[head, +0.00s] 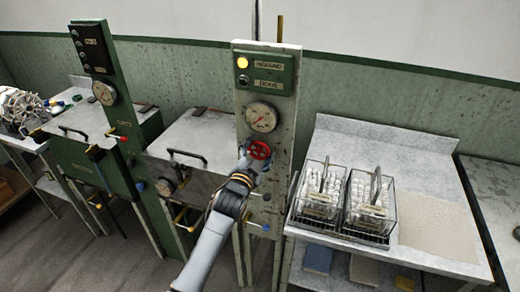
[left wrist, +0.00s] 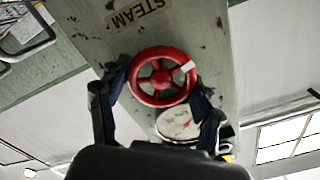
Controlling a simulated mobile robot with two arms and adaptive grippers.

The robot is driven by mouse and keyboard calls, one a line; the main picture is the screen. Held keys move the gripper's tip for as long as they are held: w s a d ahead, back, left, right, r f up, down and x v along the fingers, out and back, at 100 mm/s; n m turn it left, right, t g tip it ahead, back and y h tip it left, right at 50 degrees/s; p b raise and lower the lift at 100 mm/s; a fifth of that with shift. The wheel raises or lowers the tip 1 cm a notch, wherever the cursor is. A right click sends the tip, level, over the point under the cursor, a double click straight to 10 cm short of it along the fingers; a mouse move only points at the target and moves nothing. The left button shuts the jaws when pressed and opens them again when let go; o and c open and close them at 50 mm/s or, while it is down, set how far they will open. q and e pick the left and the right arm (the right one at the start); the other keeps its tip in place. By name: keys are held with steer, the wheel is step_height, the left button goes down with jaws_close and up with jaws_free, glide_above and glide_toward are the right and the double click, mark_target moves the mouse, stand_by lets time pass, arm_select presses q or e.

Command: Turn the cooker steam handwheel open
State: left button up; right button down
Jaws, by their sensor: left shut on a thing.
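The red steam handwheel (head: 259,149) is on the front of the grey-green cooker post (head: 285,150), just below a round gauge (head: 261,117). In the left wrist view the handwheel (left wrist: 148,92) shows its spokes and a small white mark on its rim, near a "STEAM" label (left wrist: 137,12). My left gripper (head: 250,158) is at the wheel, its fingers (left wrist: 160,95) on either side of the rim and shut on it. Part of the wheel is hidden by the gripper in the head view. My right gripper is not in view.
Two wire baskets of white cocoons (head: 318,195) stand on the metal bench (head: 440,170) to the right. A lidded cooker with a bar handle (head: 187,157) is to the left. The panel above has a lit yellow lamp (head: 242,62).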

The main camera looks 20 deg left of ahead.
arm_select(q)
steer(key=n, duration=0.3)
steer(key=shift+n, duration=0.4)
steer(key=n+p, duration=0.1)
steer(key=n, duration=0.2)
steer(key=shift+a+n, duration=0.1)
steer(key=shift+n, duration=0.2)
steer(key=n, duration=0.3)
steer(key=shift+a+n, duration=0.1)
steer(key=shift+n, duration=0.2)
steer(key=shift+f+n+p, duration=0.1)
steer(key=shift+n+p, duration=0.3)
steer(key=shift+n, duration=1.4)
steer(key=o, duration=1.2)
steer(key=shift+a, duration=0.1)
steer(key=shift+c, duration=0.2)
steer(key=shift+s, duration=0.1)
steer(key=s, duration=1.1)
steer(key=shift+s+a, duration=0.2)
steer(key=shift+s, duration=0.2)
